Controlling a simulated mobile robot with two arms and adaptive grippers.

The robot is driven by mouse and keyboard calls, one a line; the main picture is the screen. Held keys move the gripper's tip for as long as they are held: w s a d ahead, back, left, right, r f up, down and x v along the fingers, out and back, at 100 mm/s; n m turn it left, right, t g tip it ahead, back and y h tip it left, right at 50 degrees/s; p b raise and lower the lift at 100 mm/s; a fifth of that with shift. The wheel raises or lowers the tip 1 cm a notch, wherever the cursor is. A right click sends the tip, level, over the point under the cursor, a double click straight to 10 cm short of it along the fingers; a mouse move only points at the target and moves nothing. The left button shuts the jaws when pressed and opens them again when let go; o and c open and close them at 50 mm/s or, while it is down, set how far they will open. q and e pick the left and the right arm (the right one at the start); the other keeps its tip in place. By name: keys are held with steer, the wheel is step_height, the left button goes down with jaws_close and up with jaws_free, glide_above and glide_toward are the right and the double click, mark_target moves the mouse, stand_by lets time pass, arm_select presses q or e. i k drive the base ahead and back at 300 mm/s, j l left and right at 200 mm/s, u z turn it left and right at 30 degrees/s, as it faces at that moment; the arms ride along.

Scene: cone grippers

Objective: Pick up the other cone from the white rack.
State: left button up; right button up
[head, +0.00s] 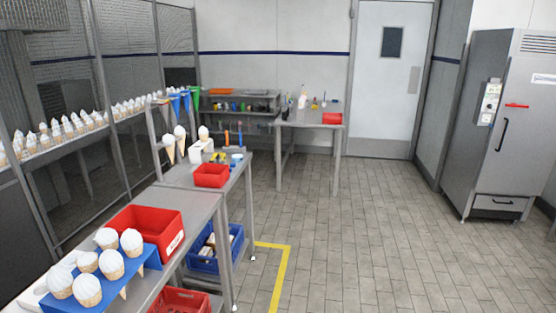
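A small white rack (207,145) stands on the middle grey table, behind the red bin. One white-topped cone (203,132) shows at the rack, its lower part hidden. Two more cones (169,150) (180,140) with white tops and tan wafers are just left of the rack, tips down; I cannot tell what holds them. In the foreground a blue rack (146,258) holds several cones with white tops (131,242). A white piece (32,296) shows at its left, mostly hidden. Neither of my grippers is in view.
Red bins (149,222) (211,175) sit on the near and middle tables. A blue crate (204,263) is below. A long row of cones (70,125) lines the left shelf. Coloured cone shapes (186,100) stand behind. The tiled floor (350,230) at right is clear.

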mark_target(203, 131)
steer(key=i+z, duration=0.1)
steer(key=i, duration=1.65)
steer(key=i+l+u, duration=0.1)
steer(key=i+u, duration=0.35)
steer(key=i+l+u, duration=0.15)
steer(key=u, duration=0.25)
steer(key=i+l+u, duration=0.65)
steer(key=u, duration=0.25)
steer(key=i+l+u, duration=0.15)
steer(key=l+u, duration=0.25)
steer(key=l, duration=0.15)
steer(key=i+l+u, duration=0.1)
steer(key=l+u, duration=0.8)
steer(key=l, duration=0.15)
